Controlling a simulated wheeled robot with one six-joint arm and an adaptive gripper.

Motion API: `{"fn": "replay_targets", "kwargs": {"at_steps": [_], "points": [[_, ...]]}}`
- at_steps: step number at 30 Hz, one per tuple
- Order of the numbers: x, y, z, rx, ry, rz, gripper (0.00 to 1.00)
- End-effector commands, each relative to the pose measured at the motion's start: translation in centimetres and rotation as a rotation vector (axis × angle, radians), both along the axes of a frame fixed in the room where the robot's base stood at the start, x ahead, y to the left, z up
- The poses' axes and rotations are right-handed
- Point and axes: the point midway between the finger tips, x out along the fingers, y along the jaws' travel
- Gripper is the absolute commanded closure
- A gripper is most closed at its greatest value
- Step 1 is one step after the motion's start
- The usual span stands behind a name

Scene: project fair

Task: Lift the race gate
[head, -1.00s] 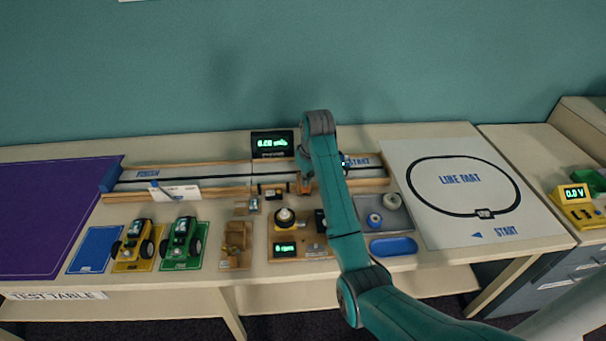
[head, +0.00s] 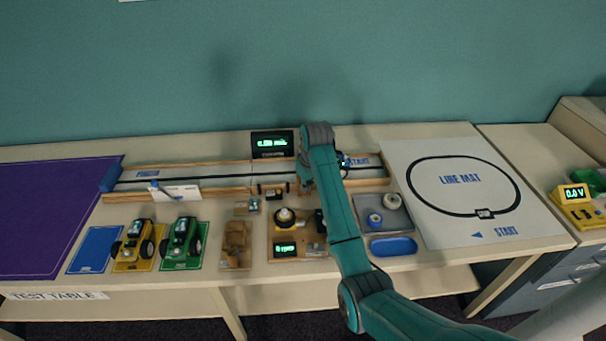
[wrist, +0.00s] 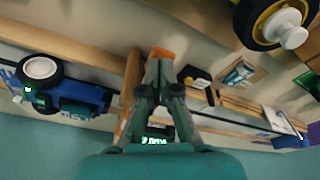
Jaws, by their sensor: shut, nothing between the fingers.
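In the head view, my arm covers the gripper and the gate. A blue car (wrist: 62,93) sits in the track lane on the START side of the gate.
The long track (head: 220,172) runs along the back, with a lit display (head: 271,143) behind it. In front stand a yellow car (head: 138,240), a green car (head: 182,240), a wooden fixture (head: 235,245) and a grey tray (head: 395,218). The line mat (head: 460,190) lies to the right.

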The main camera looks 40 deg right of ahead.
Motion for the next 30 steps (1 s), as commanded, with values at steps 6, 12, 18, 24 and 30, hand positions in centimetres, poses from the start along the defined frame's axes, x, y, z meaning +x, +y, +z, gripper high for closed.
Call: {"fn": "replay_targets", "kwargs": {"at_steps": [6, 12, 18, 24, 30], "points": [[0.1, -0.1, -1.0, 0.001, 0.002, 0.000, 1.00], [0.1, -0.1, -1.5, 0.000, 0.001, 0.000, 1.00], [0.1, -0.1, -1.5, 0.000, 0.001, 0.000, 1.00], [0.2, -0.1, -1.7, 0.001, 0.002, 0.000, 1.00], [0.5, -0.3, -2.4, 0.001, 0.002, 0.000, 1.00]]}}
